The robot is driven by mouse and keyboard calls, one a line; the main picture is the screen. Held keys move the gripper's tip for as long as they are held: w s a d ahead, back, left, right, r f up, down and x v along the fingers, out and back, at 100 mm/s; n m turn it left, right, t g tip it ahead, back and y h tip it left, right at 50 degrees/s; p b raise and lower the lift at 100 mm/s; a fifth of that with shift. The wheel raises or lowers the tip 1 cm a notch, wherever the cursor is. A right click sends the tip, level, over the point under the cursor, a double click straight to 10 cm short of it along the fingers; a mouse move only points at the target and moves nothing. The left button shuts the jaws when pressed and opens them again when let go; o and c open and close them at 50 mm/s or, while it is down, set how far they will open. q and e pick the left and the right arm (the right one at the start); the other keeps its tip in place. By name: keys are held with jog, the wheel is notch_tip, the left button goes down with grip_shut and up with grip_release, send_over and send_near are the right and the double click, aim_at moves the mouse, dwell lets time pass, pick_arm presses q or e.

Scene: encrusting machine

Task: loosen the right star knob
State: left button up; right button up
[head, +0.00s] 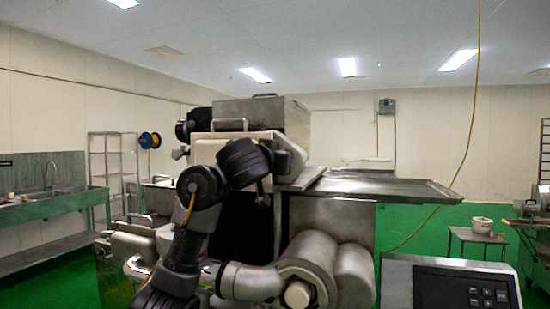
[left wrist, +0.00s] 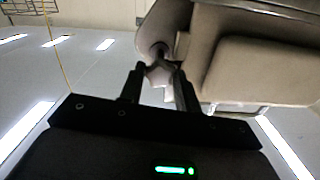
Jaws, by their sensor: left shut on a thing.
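The star knob (left wrist: 158,73) is a small pale grey lobed knob at the middle of the left wrist view, under a rounded metal part of the machine. My left gripper (left wrist: 159,85) has one dark finger on each side of it and is shut on it. In the head view my left arm rises in front of the encrusting machine (head: 262,112), and its dark joints hide the knob and the fingertips. I cannot tell from the head view which knob this is. My right gripper is in neither view.
The machine's flat metal tray (head: 380,185) extends to the right. Large metal cylinders (head: 320,262) lie below it. A control panel (head: 462,290) stands at the front right. A sink bench (head: 50,195) is far left, and a small table (head: 476,238) with a white pot is at right.

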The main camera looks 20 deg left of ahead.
pick_arm(q)
jog(key=shift+m+p, duration=1.55)
jog(key=shift+m, duration=6.15)
jog(key=o, duration=1)
jog(key=shift+s, duration=0.1)
